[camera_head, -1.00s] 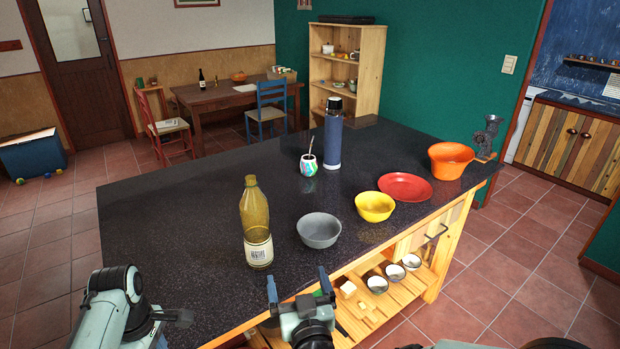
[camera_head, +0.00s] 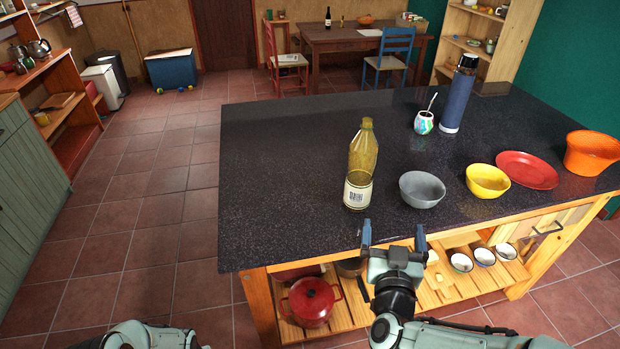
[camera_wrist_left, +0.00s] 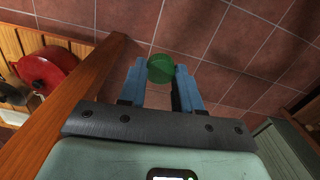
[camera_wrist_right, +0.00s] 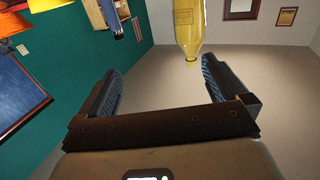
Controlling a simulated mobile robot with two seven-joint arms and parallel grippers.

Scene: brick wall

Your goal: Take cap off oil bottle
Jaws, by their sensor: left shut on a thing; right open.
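The oil bottle (camera_head: 361,165), yellow see-through with a white label, stands upright on the dark counter. Its neck also shows in the right wrist view (camera_wrist_right: 189,30), with no green cap on it. A round green cap (camera_wrist_left: 161,69) is pinched between the fingertips of my left gripper (camera_wrist_left: 160,75), over the tiled floor beside the table. In the head view only part of my left arm shows at the bottom edge; its fingers are hidden. My right gripper (camera_head: 393,236) is open and empty at the counter's front edge, short of the bottle.
A grey bowl (camera_head: 422,189), yellow bowl (camera_head: 487,181), red plate (camera_head: 527,170) and orange bowl (camera_head: 592,153) stand right of the bottle. A blue flask (camera_head: 457,98) and patterned cup (camera_head: 424,122) stand behind. The counter's left part is clear. A red pot (camera_head: 311,302) sits below.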

